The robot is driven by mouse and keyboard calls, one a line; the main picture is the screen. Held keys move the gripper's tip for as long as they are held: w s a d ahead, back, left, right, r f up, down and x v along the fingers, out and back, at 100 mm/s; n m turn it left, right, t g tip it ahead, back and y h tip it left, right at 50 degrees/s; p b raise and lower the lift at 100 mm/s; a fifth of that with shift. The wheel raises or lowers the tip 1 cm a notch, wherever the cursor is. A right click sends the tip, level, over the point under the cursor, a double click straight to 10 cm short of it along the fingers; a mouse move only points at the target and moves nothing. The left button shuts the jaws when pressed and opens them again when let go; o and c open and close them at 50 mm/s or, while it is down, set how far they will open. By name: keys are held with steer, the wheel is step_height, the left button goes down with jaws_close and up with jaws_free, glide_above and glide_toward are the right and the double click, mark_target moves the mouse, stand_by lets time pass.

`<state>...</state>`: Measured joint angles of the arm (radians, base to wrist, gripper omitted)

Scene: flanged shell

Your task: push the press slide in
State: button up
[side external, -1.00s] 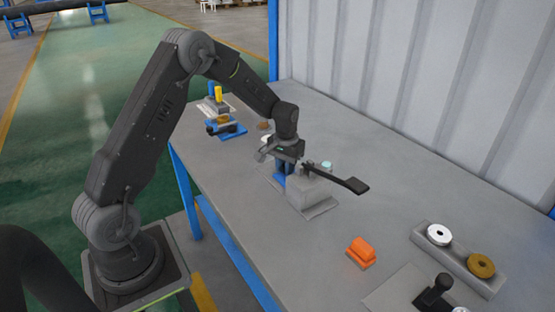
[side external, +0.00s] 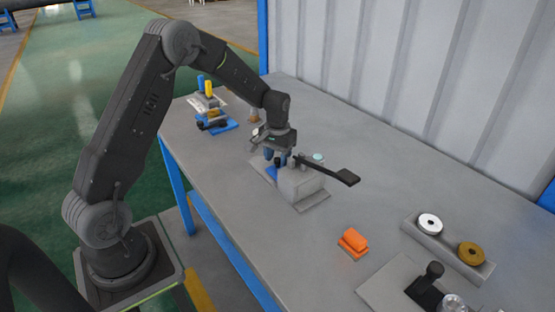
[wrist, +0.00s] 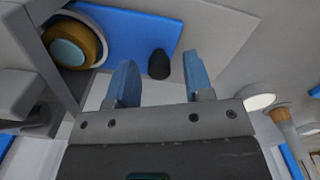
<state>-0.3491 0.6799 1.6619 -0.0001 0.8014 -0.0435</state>
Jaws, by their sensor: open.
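The grey press (side external: 302,184) stands on a grey base plate near the middle of the bench, with a black lever (side external: 335,172) reaching right. In the wrist view the blue slide (wrist: 130,30) carries a brass-coloured ring (wrist: 75,42) with a teal centre, beside the grey press body (wrist: 20,95). A black knob (wrist: 159,64) stands on the slide's end. My gripper (side external: 275,156) is at the press's left side; in the wrist view its blue fingers (wrist: 160,75) are apart with nothing held. The knob appears between the fingertips; contact cannot be told.
An orange block (side external: 353,243) lies in front of the press. A grey holder (side external: 450,248) with a white and a brown ring is at right, near a black-handled fixture (side external: 425,288). A blue fixture (side external: 215,123) stands at the far left. The bench between is clear.

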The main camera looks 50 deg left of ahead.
step_height(320, 180, up, 13)
steer(key=shift+f, duration=0.15)
step_height(320, 180, down, 13)
stand_by(1.0)
